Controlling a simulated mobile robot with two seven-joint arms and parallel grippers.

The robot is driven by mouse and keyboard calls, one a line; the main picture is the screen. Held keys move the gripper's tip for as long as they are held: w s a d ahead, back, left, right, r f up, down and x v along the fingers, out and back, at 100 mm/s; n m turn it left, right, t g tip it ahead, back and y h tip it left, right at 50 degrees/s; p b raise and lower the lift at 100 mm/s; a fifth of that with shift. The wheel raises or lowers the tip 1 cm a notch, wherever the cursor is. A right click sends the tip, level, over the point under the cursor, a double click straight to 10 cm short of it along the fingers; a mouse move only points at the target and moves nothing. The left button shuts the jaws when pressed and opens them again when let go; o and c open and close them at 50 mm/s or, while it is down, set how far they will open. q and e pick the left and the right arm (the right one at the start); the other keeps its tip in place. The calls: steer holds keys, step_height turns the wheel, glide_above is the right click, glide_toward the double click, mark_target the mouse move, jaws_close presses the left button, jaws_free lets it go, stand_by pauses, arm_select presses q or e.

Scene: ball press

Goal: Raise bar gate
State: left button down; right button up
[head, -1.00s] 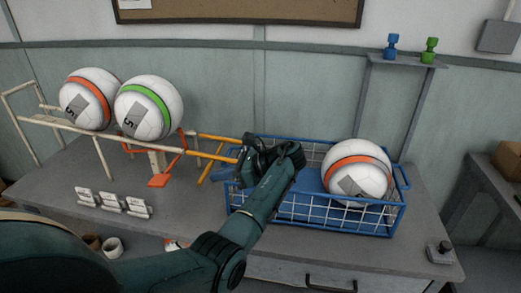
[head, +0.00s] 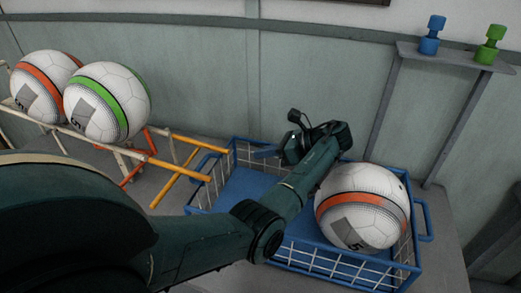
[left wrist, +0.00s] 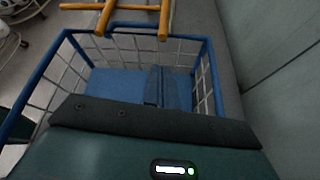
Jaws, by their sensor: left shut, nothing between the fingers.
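The red-orange bar gate (head: 150,139) is at the right end of the pale rail track (head: 62,129), just right of the green-striped ball (head: 107,102). An orange-striped ball (head: 43,86) sits behind it on the track. I cannot tell the gate's exact height; my arm hides its lower part. My left gripper (head: 268,153) is shut and empty, above the blue basket, right of the gate and apart from it. Its closed fingers also show in the left wrist view (left wrist: 162,90), over the basket floor. My right gripper is not in view.
Yellow-orange rails (head: 178,170) run from the gate to the blue wire basket (head: 416,270). Another orange-striped ball (head: 362,207) lies in the basket's right part. A grey shelf (head: 455,57) holds a blue and a green piece. The wall stands close behind.

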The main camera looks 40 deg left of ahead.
arm_select(q)
steer(key=x, duration=0.7)
steer(key=shift+s+a, duration=0.1)
steer(key=shift+s, duration=0.1)
steer(key=shift+s+a+f, duration=0.15)
steer(key=shift+a+f, duration=0.2)
steer(key=shift+a, duration=0.2)
steer(key=shift+r, duration=0.1)
